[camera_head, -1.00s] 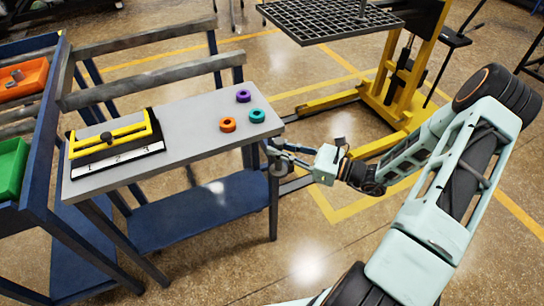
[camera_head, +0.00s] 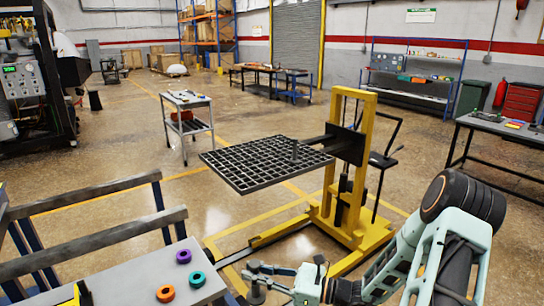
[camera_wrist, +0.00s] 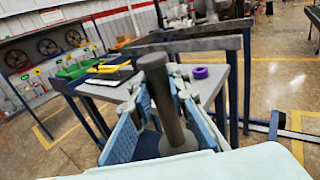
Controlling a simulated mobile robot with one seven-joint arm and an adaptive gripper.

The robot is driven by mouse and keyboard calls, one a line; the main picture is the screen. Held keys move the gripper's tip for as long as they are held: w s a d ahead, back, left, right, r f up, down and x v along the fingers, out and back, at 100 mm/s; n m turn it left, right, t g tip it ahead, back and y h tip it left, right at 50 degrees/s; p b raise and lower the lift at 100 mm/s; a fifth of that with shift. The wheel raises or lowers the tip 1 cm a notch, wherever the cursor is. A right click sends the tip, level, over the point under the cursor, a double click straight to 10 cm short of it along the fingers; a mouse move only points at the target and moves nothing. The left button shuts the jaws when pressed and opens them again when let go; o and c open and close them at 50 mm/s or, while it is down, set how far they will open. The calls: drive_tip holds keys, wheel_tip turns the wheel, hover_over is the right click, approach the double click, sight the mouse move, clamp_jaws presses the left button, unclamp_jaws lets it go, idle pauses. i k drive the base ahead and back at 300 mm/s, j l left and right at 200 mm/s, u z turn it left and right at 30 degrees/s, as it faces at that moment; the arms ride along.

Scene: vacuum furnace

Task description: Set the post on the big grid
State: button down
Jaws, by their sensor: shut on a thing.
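The big grid (camera_head: 235,178) is a dark, flat lattice carried level on a yellow lift. One dark post (camera_head: 294,151) stands upright near its right back corner. My gripper (camera_head: 262,270) is beside the right end of the grey table, below and in front of the grid. It is shut on another dark grey post (camera_wrist: 163,95). In the wrist view this post is a cylinder with a wide round base, held between the blue-grey fingers. In the head view the held post is small and partly hidden by the fingers. It is apart from the grid.
The grey table (camera_head: 130,285) holds purple (camera_head: 183,256), teal (camera_head: 196,279) and orange (camera_head: 166,293) rings. The yellow lift (camera_head: 345,215) has low legs on the floor near my arm. A small white cart (camera_head: 188,103) stands behind the grid. Most of the grid's top is bare.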

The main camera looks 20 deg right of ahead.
sight(312, 156)
drive_tip(key=i+l+z, duration=0.2)
drive_tip(key=i, duration=0.3)
drive_tip(key=i+l+z, duration=0.2)
drive_tip(key=i+l, duration=0.15)
drive_tip(key=i, duration=0.15)
drive_tip(key=i+l+z, duration=0.2)
drive_tip(key=i, duration=0.3)
